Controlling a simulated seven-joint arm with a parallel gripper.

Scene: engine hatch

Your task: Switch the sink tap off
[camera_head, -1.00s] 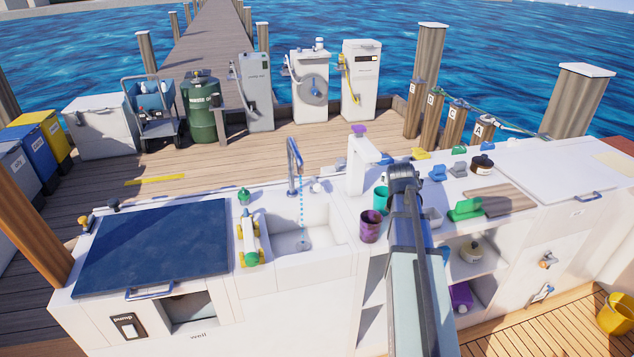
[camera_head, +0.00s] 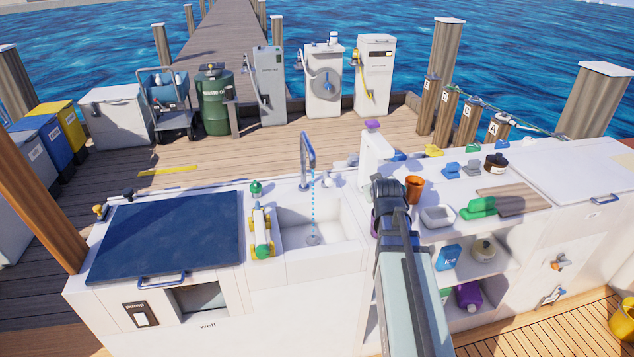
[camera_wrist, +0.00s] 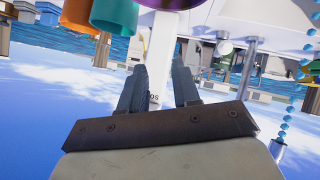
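The sink tap (camera_head: 306,160) is a grey curved spout at the back of the white sink (camera_head: 345,228). A dotted blue stream (camera_head: 313,205) falls from it into the basin; blue drops also show in the wrist view (camera_wrist: 285,125). A small white knob (camera_head: 327,181) sits right of the tap's base; I cannot tell whether it is the tap's handle. My gripper (camera_wrist: 160,72) is open and empty, with a white post (camera_wrist: 160,55) showing beyond the gap. In the head view my arm reaches up to the right of the sink and hides the fingers.
A white dispenser (camera_head: 375,158) with a purple top stands just beyond my wrist. An orange cup (camera_head: 413,189) is right of it, and a purple cup (camera_head: 375,222) is partly behind my arm. A green-and-yellow bottle rack (camera_head: 261,232) edges the sink's left. The sink basin is clear.

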